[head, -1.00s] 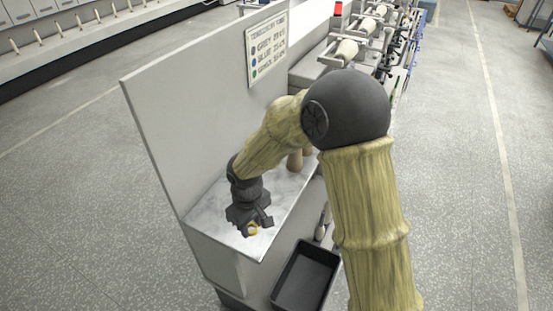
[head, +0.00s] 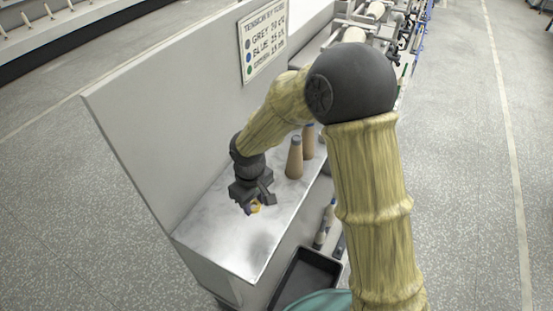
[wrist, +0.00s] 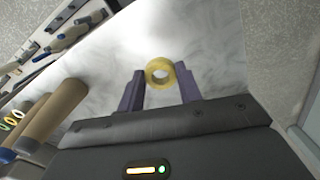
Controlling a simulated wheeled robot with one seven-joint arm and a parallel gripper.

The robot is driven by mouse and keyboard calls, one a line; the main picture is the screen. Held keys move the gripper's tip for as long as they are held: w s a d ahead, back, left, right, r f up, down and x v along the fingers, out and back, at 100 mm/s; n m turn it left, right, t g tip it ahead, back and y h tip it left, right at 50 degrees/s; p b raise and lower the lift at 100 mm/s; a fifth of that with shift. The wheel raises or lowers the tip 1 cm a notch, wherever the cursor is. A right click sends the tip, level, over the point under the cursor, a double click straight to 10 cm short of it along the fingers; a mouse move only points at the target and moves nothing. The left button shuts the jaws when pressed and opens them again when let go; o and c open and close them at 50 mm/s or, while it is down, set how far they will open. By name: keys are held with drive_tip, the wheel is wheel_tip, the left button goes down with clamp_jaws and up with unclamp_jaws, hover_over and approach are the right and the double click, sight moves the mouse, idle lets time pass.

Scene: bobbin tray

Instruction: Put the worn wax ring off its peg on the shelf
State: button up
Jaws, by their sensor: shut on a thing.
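The worn wax ring (wrist: 160,72) is a small yellow ring with a hole through it. My gripper (wrist: 159,88) is shut on it, with the ring held between the two dark fingertips. In the head view my gripper (head: 252,208) hangs over the near-left part of the marbled shelf (head: 215,235), and the ring (head: 256,208) shows as a small yellow spot at its tips. The ring appears a little above the shelf surface. The ring's peg cannot be made out clearly.
Brown cones (head: 294,160) stand on the shelf behind my gripper; they show at the left in the wrist view (wrist: 55,112). A tall grey panel (head: 160,120) backs the shelf. A dark tray (head: 305,280) sits below its right side. The shelf's front part is clear.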

hover_over(256, 228)
wheel_tip(256, 228, down, 6)
drive_tip(key=shift+f+p, duration=0.15)
drive_tip(key=shift+p, duration=0.2)
drive_tip(key=shift+f, duration=0.1)
drive_tip(key=shift+f, duration=1.75)
drive_tip(key=shift+f, duration=0.15)
drive_tip(key=o, duration=1)
drive_tip(key=shift+c, duration=0.2)
